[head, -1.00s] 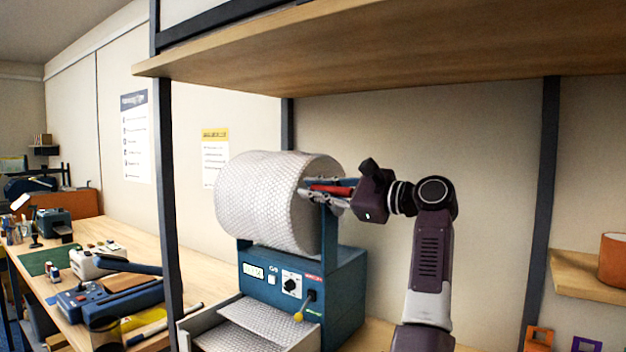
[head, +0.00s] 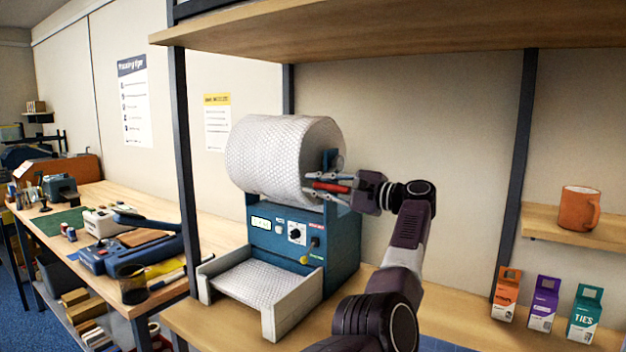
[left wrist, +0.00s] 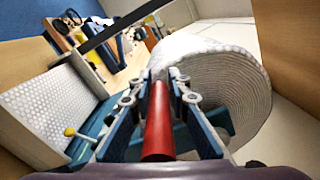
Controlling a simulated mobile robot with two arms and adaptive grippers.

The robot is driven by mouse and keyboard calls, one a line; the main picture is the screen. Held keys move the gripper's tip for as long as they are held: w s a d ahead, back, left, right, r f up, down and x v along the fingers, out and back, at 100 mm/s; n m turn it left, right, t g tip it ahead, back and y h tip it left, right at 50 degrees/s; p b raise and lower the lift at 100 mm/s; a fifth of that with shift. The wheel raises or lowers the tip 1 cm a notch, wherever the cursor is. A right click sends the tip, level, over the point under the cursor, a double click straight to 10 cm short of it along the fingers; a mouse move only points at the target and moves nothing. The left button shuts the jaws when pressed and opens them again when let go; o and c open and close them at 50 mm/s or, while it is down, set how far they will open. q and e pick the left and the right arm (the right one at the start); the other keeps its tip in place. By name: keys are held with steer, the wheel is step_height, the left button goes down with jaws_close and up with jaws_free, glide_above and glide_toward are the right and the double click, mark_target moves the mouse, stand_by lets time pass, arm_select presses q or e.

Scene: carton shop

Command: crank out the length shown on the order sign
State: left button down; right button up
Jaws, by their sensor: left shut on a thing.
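A blue dispenser (head: 287,236) stands on the bench with a big roll of bubble wrap (head: 272,158) on top. Its front has a small lit display, too small to read, a dial and a yellow-knobbed lever (head: 304,260). Bubble wrap (head: 262,281) lies in the pale tray (head: 298,306) in front. My left gripper (head: 313,186) is shut on the red crank handle (head: 332,187), at the roll's lower right side. The left wrist view shows the red handle (left wrist: 158,125) between the fingers. My right gripper is out of view. A yellow-headed sign (head: 217,122) hangs behind; its text is unreadable.
A wooden shelf (head: 400,35) spans above the dispenser. Dark posts stand left and right. Small boxes (head: 543,304) stand at right, with an orange mug (head: 579,207) on a shelf above. A cluttered workbench (head: 95,195) runs along the left.

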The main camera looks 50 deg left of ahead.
arm_select(q)
steer(key=shift+w+f, duration=0.2)
steer(key=shift+f, duration=0.35)
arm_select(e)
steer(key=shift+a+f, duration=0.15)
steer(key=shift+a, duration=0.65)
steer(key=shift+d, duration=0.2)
arm_select(q)
steer(key=c, duration=2.2)
jaws_free()
steer(key=o, duration=0.4)
steer(key=shift+w+a, duration=0.1)
steer(key=shift+w, duration=0.15)
steer(key=shift+c, duration=0.2)
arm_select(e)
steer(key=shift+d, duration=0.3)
arm_select(q)
steer(key=shift+r, duration=0.1)
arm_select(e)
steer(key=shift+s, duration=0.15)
arm_select(q)
steer(key=v, duration=1.1)
steer(key=shift+d, duration=0.25)
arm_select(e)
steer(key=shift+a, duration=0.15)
